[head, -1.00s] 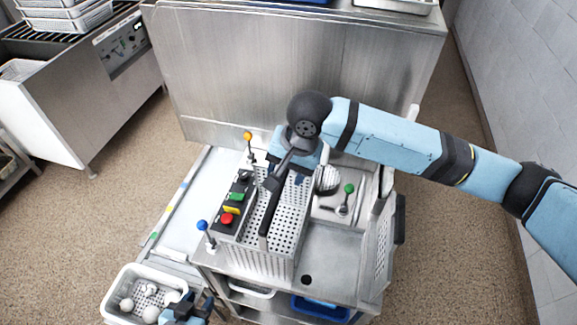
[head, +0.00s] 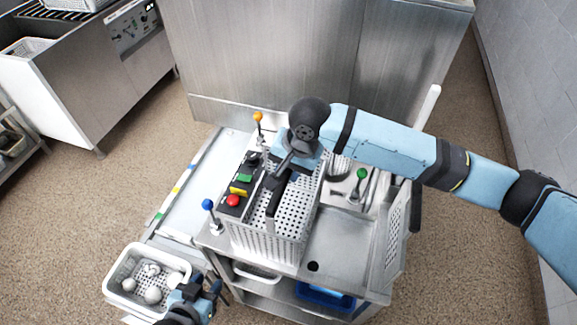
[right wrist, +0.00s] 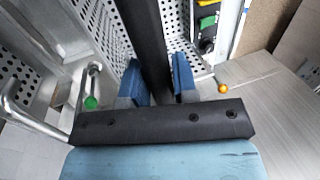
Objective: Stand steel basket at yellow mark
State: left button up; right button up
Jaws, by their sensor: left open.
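The steel basket (head: 268,243), perforated with a black handle, stands on the steel cart beside a control panel. My right gripper (head: 287,172) is over it, its blue fingers on both sides of the black handle. In the right wrist view the fingers (right wrist: 160,82) appear shut on the handle (right wrist: 152,40). Whether the basket's bottom touches the cart is hidden. The yellow mark (head: 177,188) is one segment of a coloured strip along the pale surface left of the cart. My left gripper (head: 208,290) is open at the lower edge, beside a white basket (head: 112,275).
The white basket holds several pale round items. Levers with blue (head: 207,204), orange (head: 258,116) and green (head: 362,173) knobs rise around the steel basket. The control panel (head: 240,185) lies between basket and strip. The pale surface (head: 190,205) is clear.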

jog(key=shift+r, duration=0.1)
grip_shut()
jog(key=shift+r+p, duration=0.55)
jog(key=shift+p, duration=0.2)
jog(key=shift+r, duration=0.2)
jog(key=shift+r+p, duration=0.5)
jog(key=shift+p, duration=0.3)
